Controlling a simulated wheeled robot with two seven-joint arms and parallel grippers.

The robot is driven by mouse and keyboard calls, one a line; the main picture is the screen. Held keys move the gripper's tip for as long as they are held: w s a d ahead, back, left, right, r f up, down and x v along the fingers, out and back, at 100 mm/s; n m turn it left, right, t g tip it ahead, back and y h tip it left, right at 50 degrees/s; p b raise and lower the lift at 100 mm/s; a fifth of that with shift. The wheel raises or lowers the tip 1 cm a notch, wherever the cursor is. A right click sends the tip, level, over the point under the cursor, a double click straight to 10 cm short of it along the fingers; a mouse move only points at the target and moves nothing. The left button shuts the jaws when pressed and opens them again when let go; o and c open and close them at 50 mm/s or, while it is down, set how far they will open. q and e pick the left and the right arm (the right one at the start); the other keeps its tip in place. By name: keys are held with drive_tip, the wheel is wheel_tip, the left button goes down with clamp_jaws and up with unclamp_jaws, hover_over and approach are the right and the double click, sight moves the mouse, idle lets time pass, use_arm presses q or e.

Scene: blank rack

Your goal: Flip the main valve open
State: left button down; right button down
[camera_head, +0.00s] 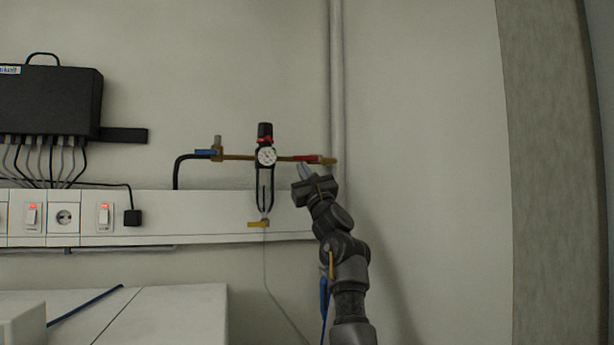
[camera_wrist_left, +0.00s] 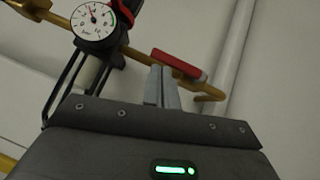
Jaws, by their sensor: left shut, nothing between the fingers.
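A brass pipe line runs along the wall, with a red valve handle (camera_head: 309,158) at its right end. This handle lies along the pipe, and it also shows in the left wrist view (camera_wrist_left: 180,63). A blue valve handle (camera_head: 206,152) sits on the left part of the pipe. A small yellow handle (camera_head: 258,224) is below the regulator. No label shows which valve is the main one. My left gripper (camera_head: 304,172) is shut and empty, its tips just below the red handle. The wrist view shows the fingers (camera_wrist_left: 161,88) together near the handle's left end; contact cannot be told. My right gripper is not seen.
A black regulator with a round gauge (camera_head: 266,156) stands just left of my gripper. A vertical grey pipe (camera_head: 337,90) runs behind it. A white wall trunking (camera_head: 200,225) with switches lies below. The wall to the right is bare.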

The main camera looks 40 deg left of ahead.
use_arm(q)
drive_tip(key=s+d+f+b, duration=0.3)
drive_tip(key=d+f+b, duration=0.3)
drive_tip(key=f+b, duration=0.2)
wheel_tip(320, 180, down, 3)
drive_tip(key=shift+s+r, duration=0.1)
drive_tip(key=shift+s, duration=0.1)
drive_tip(key=shift+d, duration=0.1)
